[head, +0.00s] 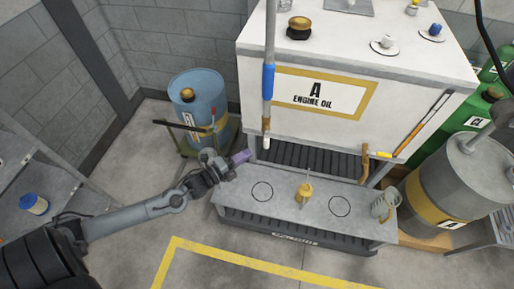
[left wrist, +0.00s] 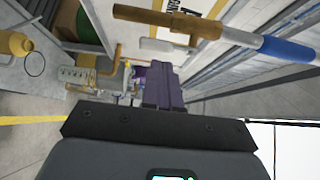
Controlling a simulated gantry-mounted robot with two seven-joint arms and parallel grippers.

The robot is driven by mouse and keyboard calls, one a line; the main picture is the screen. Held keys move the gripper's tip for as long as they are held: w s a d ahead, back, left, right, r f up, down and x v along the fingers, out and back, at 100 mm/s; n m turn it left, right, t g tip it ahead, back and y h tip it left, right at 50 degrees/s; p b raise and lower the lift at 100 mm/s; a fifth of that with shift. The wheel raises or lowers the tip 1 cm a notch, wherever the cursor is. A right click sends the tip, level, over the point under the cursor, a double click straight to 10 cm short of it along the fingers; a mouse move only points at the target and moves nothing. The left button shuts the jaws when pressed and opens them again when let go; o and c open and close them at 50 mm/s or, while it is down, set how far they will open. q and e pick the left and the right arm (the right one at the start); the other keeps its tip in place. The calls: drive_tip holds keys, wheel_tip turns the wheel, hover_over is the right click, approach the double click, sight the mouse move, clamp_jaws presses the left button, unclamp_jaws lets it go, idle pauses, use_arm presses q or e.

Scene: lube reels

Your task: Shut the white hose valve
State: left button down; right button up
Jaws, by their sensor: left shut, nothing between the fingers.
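A hanging hose with a blue sleeve (head: 268,82) comes down in front of the white engine oil tank. Below the sleeve is a brass-coloured part, and the hose ends in a white tip (head: 266,142). In the left wrist view the blue sleeve (left wrist: 288,51) and the brass-coloured part (left wrist: 165,20) cross the top. I cannot tell whether the valve is open or shut. My left gripper (head: 241,157), with purple fingers, is shut and empty, a little left of and below the white tip. Its fingers also show in the left wrist view (left wrist: 163,88). My right gripper is out of view.
The engine oil tank (head: 405,57) stands behind a grey bench (head: 285,207) holding a yellow can (head: 304,192) and a clear jug (head: 383,205). A blue drum (head: 200,92) is at the left, a grey drum (head: 478,180) at the right. The front floor is clear.

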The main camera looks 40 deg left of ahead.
sight(267, 140)
use_arm(q)
drive_tip(key=shift+x, duration=2.75)
drive_tip(key=shift+f, duration=0.1)
